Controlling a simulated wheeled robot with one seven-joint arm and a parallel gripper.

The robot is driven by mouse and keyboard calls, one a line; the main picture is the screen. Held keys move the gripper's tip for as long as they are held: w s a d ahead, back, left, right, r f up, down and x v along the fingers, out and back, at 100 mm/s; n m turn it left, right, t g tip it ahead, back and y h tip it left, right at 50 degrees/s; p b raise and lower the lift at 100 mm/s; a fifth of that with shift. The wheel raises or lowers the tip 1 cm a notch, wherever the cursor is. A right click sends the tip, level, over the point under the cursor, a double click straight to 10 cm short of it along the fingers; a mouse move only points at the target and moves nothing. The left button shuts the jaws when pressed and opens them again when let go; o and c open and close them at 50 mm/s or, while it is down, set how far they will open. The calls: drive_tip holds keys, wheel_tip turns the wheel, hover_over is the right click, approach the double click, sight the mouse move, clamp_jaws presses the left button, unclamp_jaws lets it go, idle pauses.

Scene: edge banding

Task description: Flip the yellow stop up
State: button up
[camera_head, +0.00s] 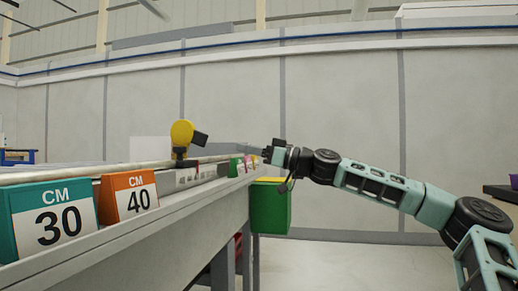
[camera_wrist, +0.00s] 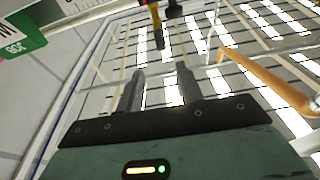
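The yellow stop (camera_head: 182,133) stands on the rail along the long bench in the head view. Its rounded yellow end is above the rail, with a black block at its upper right and a dark foot below. My gripper (camera_head: 275,152) is to the right of the stop, apart from it, near the far end of the bench. In the wrist view, my gripper (camera_wrist: 160,76) has its two dark fingers apart with nothing between them. A yellow and black piece (camera_wrist: 155,20) shows beyond the fingertips at the top; I cannot tell surely whether it is the stop.
A teal 30 sign (camera_head: 55,220) and an orange 40 sign (camera_head: 128,196) stand along the bench (camera_head: 190,222), with smaller coloured signs farther away. A green bin (camera_head: 270,208) is below my gripper. An orange bar (camera_wrist: 265,78) crosses the right of the wrist view.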

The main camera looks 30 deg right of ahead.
drive_tip(key=shift+v, duration=1.5)
